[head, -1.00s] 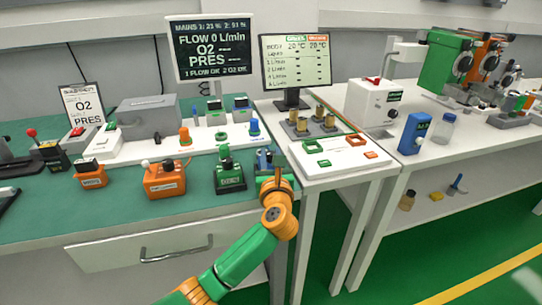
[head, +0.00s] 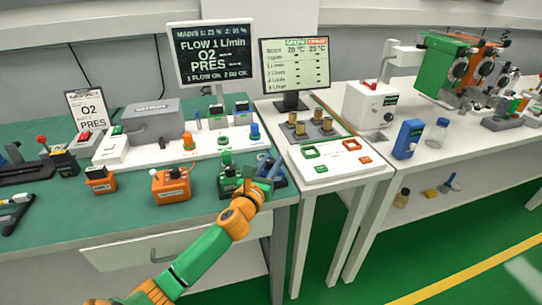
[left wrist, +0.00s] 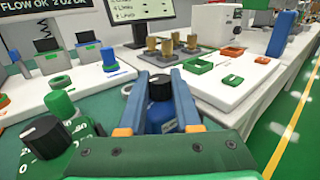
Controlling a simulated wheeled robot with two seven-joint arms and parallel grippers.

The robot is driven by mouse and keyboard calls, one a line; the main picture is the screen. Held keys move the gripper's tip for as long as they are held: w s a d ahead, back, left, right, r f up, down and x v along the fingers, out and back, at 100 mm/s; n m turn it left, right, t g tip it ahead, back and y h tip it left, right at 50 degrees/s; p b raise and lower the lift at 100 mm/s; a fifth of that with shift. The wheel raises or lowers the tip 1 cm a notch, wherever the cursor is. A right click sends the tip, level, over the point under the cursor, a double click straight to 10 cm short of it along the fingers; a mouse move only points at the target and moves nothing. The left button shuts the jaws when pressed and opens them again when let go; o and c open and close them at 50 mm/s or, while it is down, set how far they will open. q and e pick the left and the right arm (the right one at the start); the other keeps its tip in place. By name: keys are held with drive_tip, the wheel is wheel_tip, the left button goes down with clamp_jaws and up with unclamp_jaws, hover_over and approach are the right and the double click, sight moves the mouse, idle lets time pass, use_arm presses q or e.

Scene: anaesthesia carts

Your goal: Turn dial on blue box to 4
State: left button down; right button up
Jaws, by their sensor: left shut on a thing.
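The blue box (head: 279,181) stands at the right front of the green-topped table in the head view, partly hidden by my left gripper (head: 264,172). In the left wrist view, its black dial (left wrist: 160,87) sits between the two blue fingers of my left gripper (left wrist: 158,82), which are shut on it. The blue body (left wrist: 162,115) shows just below the dial. The dial's scale and pointer cannot be read. A monitor (head: 211,55) reads FLOW 1 L/min, O2 PRES. My right gripper is not in view.
A green box (head: 228,183) with a black knob stands close left of the blue box. An orange box (head: 171,185) is farther left. A white table (head: 345,181) with a screen (head: 295,63) adjoins on the right. A drawer front (head: 140,254) is below.

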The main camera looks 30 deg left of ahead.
sight(269, 165)
use_arm(q)
drive_tip(key=shift+m+h+p, duration=0.3)
drive_tip(key=shift+m+h, duration=0.1)
drive_tip(key=shift+h, duration=0.2)
drive_tip(key=c, duration=0.6)
unclamp_jaws()
drive_tip(key=shift+s, duration=0.1)
drive_tip(key=shift+s+d, duration=0.25)
drive_tip(key=shift+s, duration=1.45)
drive_tip(key=shift+s+d, duration=0.2)
drive_tip(key=shift+s, duration=1.5)
